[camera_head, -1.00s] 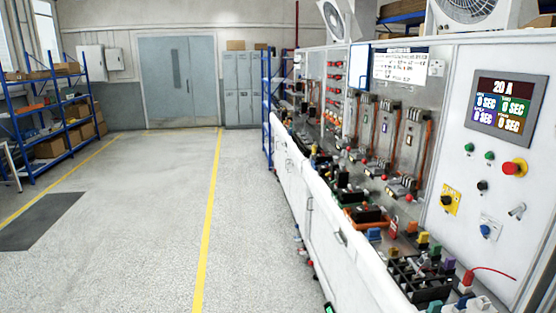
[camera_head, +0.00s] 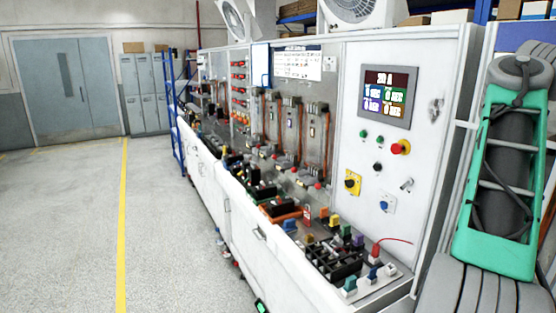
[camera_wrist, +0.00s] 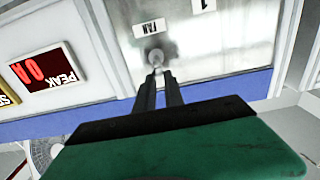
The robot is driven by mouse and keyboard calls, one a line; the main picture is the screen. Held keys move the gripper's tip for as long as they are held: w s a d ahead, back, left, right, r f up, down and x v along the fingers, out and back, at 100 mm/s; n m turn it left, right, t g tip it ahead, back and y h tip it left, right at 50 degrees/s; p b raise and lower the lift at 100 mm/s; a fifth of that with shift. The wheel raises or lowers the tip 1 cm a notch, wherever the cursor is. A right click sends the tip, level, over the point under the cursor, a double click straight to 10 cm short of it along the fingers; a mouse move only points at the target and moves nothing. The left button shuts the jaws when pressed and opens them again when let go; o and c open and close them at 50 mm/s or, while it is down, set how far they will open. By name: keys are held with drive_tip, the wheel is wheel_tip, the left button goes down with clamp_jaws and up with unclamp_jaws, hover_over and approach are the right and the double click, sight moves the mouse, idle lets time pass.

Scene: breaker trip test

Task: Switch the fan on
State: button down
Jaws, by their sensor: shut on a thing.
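In the wrist view, a small metal toggle switch (camera_wrist: 155,56) with a round base stands on a bare metal panel. A white label reading FAN (camera_wrist: 149,28), upside down, is beside it. My gripper (camera_wrist: 158,72) has its two dark fingers close together, shut on the toggle's lever. Which way the lever is tilted is hard to tell. In the head view, a white fan unit (camera_head: 360,10) sits on top of the cabinet, its upper part cut off by the frame. My gripper and the toggle are not visible in the head view.
A red PEAK display (camera_wrist: 42,78) is beside the metal panel. The cabinet (camera_head: 345,130) carries a screen (camera_head: 388,96) and several buttons. Loose parts fill the long bench (camera_head: 210,190). The floor (camera_head: 60,220) at left is clear.

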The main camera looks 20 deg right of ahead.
drive_tip(key=shift+d, duration=0.1)
drive_tip(key=shift+d+r, duration=0.15)
drive_tip(key=shift+r, duration=0.05)
idle(0.4)
drive_tip(key=c, duration=1.9)
unclamp_jaws()
drive_tip(key=shift+d, duration=0.1)
drive_tip(key=shift+c, duration=0.2)
drive_tip(key=o, duration=0.3)
drive_tip(key=shift+d, duration=0.15)
drive_tip(key=shift+o, duration=1.2)
